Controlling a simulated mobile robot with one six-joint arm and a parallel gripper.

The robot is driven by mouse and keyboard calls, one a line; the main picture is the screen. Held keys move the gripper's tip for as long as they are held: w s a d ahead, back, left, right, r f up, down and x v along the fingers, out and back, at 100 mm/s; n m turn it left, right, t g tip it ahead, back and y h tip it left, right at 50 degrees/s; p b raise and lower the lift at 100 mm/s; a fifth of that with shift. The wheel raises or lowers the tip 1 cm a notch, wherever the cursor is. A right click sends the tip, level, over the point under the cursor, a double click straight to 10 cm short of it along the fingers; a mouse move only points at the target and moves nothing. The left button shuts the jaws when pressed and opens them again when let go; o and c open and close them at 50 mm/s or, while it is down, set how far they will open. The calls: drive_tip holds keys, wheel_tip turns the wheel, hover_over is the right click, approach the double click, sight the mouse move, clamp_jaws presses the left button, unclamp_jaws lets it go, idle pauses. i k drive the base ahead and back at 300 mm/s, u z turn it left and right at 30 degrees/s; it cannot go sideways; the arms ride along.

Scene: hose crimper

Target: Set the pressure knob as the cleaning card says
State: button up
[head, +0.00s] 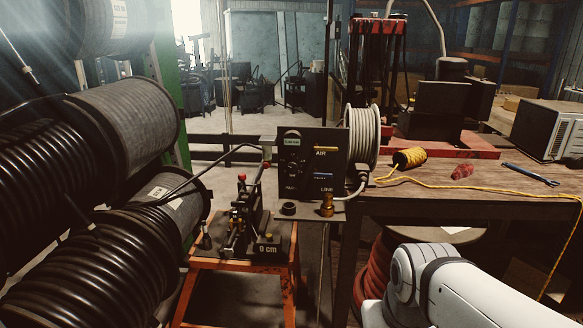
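A dark control panel (338,172) stands at the centre, beside the workbench, with the words AIR and LINE on it. A round gauge or dial with a green label (292,142) is at its upper left, and small dark round parts sit below that. A yellow lever or bar (326,150) is by the word AIR. A black round part (289,208) and a brass fitting (327,205) are at its lower edge. I cannot tell which part is the pressure knob or read its setting. I cannot make out a cleaning card. My gripper is out of view; only my white arm shows at lower right.
A hose crimper-like device (245,220) marked 0 cm stands on an orange stand (205,264). Large black hose reels (60,190) crowd the left. The wooden workbench (470,200) holds yellow cord (410,158), a red item (462,171) and a blue wrench (530,174).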

sight(292, 166)
drive_tip(key=i, duration=0.9)
